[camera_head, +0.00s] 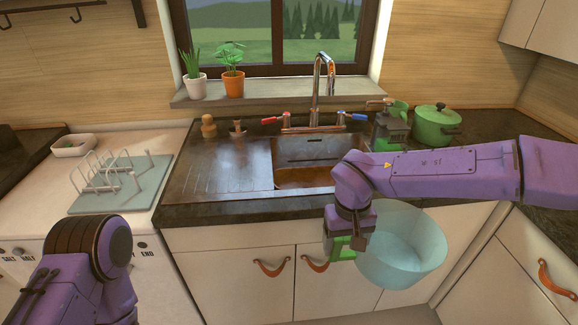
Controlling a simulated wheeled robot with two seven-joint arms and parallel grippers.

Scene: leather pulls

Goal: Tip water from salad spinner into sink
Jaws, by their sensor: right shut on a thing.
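The salad spinner shows as a translucent teal bowl (405,246), in front of the cabinet doors and below the counter's front edge in the picture. My right gripper (350,243) is shut on the bowl's left side. The bowl is roughly upright, its open top facing up. I cannot tell how much water is in it. The sink (306,176) is a brown basin in the dark counter, up and left of the bowl, partly hidden by my right arm. My left arm is at the lower left; its gripper is not in view.
A tall tap (322,85) with red and blue handles stands behind the sink. A green pot (435,127) and a dark green-topped item (391,124) stand right of it. A dish rack (110,177) stands left. Two potted plants (232,70) are on the sill.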

